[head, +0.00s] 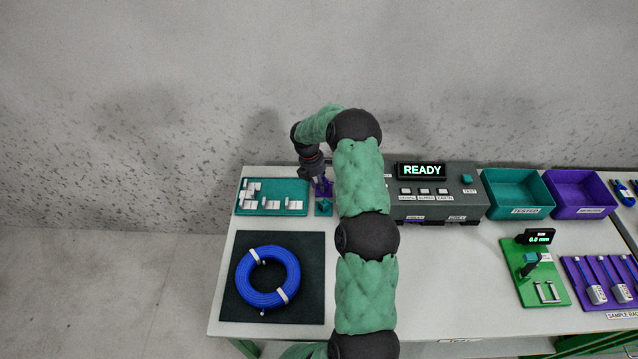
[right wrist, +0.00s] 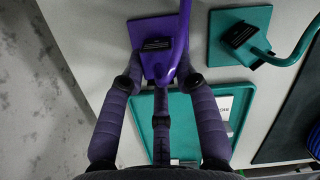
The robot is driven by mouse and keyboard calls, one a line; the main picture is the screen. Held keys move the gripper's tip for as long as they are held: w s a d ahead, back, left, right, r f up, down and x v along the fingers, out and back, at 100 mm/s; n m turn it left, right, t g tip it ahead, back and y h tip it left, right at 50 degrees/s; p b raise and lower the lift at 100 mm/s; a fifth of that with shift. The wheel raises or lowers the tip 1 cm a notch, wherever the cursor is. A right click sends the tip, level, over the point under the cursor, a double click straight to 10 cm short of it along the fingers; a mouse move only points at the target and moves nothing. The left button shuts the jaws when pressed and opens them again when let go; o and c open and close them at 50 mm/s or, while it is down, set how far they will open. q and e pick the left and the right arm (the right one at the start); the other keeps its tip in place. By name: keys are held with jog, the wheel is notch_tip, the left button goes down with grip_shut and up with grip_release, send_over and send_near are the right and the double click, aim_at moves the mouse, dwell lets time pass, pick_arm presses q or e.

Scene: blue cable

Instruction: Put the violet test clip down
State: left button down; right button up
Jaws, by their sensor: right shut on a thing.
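My right gripper (head: 319,179) is over the back left part of the bench and shut on the violet test clip (head: 324,188). In the right wrist view, the fingers of my right gripper (right wrist: 158,78) close around the violet clip (right wrist: 172,65) with its curved violet lead. A violet square pad (right wrist: 140,32) with a black block lies under or just behind the clip; I cannot tell whether they touch. A similar teal pad (right wrist: 222,22) with a black block and teal lead sits beside it. My left gripper is not in view.
A teal tray (head: 243,200) with white pieces lies left. A blue cable coil (head: 249,284) rests on a dark mat (head: 312,245). The tester (head: 440,205) showing READY, a teal bin (head: 518,208) and a violet bin (head: 580,209) stand right. My arm hides part of the bench.

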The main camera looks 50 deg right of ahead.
jog(key=shift+f, duration=0.5)
jog(key=shift+f, duration=0.1)
jog(key=o, duration=1.1)
jog(key=shift+c, duration=0.2)
jog(key=shift+r, duration=0.45)
jog(key=p+v, duration=0.2)
jog(key=v, duration=1)
jog(key=shift+r+p, duration=0.2)
jog(key=shift+p, duration=0.15)
